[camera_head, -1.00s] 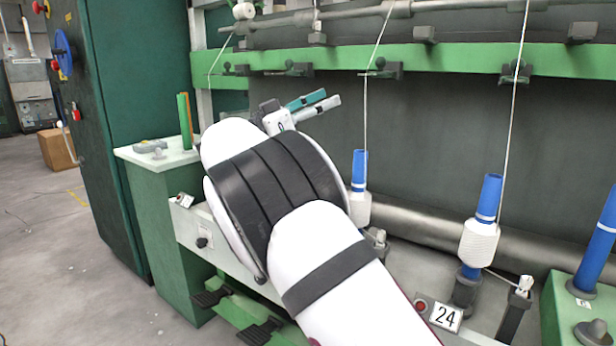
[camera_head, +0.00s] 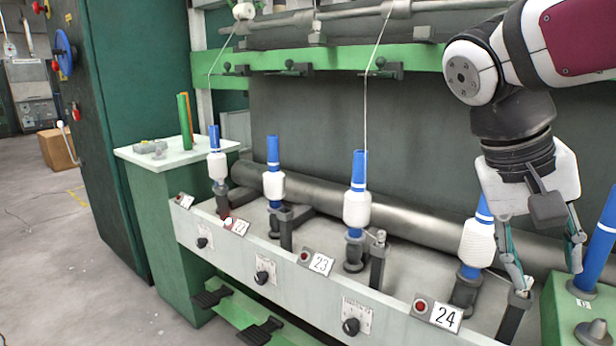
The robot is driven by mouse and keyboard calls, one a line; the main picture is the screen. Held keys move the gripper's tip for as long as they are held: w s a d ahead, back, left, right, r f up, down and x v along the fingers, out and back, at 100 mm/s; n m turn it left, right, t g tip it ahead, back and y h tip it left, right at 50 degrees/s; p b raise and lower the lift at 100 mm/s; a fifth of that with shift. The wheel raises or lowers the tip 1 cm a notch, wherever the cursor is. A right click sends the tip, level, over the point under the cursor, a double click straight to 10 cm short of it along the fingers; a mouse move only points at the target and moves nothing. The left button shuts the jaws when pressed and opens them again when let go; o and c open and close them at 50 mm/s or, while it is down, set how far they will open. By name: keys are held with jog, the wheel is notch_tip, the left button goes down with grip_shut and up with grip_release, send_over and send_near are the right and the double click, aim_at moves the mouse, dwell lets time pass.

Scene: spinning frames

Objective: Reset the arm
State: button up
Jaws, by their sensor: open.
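My gripper (camera_head: 547,278) hangs at the right of the head view, pointing down, with its two fingers spread apart and nothing seen between them. My arm comes in from the upper right corner and bends down at the wrist. The gripper hangs in front of the bobbin (camera_head: 477,243) above the label 24 (camera_head: 446,317) and hides part of it. Whether a finger touches anything there I cannot tell.
Blue tubes with white yarn stand along the machine rail, among them the bobbins at 23 (camera_head: 357,205) and 22 (camera_head: 273,185). A green block (camera_head: 583,320) with a blue tube stands at the right edge. A green cabinet (camera_head: 165,200) stands left; open floor lies beyond.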

jog(key=s+a+f+n+y, duration=0.25)
jog(key=s+a+f, duration=0.2)
jog(key=s, duration=0.45)
jog(key=s+a+f+n+y, duration=0.1)
jog(key=s+a+f+y, duration=0.3)
jog(key=s, duration=0.5)
notch_tip(320, 180, up, 34)
jog(key=t+h+p, duration=0.1)
jog(key=t+p, duration=0.3)
jog(key=p, duration=2.9)
jog(key=shift+w+d+f+n+t, duration=0.2)
jog(key=shift+n+t, duration=0.1)
jog(key=shift+n, duration=0.15)
